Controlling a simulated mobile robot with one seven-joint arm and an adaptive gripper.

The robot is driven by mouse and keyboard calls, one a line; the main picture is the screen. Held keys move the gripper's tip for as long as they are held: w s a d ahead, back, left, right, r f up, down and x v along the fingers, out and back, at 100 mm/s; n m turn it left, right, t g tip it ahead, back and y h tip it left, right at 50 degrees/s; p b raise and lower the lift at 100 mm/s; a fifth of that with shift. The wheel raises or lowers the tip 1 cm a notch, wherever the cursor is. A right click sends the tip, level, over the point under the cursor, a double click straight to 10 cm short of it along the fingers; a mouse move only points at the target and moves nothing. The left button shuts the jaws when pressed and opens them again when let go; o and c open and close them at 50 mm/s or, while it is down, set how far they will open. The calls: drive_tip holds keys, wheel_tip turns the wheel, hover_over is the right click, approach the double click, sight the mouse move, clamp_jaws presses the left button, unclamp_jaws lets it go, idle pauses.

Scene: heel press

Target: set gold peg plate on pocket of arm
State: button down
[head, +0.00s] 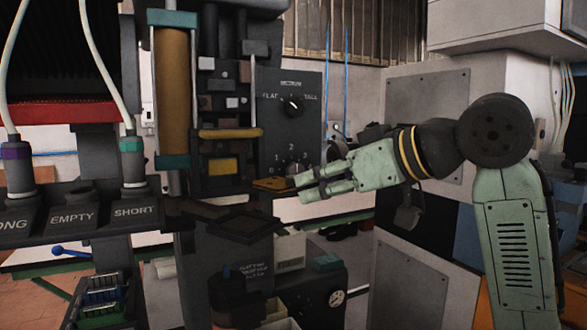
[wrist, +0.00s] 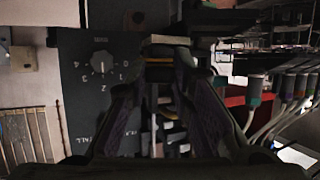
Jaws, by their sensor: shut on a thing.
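The gold peg plate (head: 270,184) is a small flat gold piece at the tips of my gripper (head: 294,183), in the middle of the head view. My gripper is shut on it and holds it from the right, in front of the press. The wrist view shows gold edges of what looks like the plate (wrist: 159,59) between the fingertips. A dark flat arm (head: 241,228) with a shallow, tray-like pocket sticks out from the press, below and left of my gripper. The plate is above this arm and appears apart from it. The inside of the pocket is too dark to make out.
A dial panel (head: 291,110) stands just behind my gripper. A holder row labelled LONG, EMPTY and SHORT (head: 80,215) is at the left, with cabled plugs. A gauge box (head: 325,300) and a white bin (head: 290,250) sit below the arm. A tall gold cylinder (head: 172,85) stands upper left.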

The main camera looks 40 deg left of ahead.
sight(293, 182)
drive_tip(key=s+r+n+g, duration=0.1)
drive_tip(key=s+n+g, duration=0.1)
drive_tip(key=s, duration=0.4)
drive_tip(key=shift+a+f, duration=0.1)
drive_tip(key=shift+f, duration=2.15)
drive_tip(key=shift+f, duration=0.4)
drive_tip(key=c, duration=1.3)
unclamp_jaws()
drive_tip(key=v, duration=1.2)
drive_tip(key=shift+w, duration=0.25)
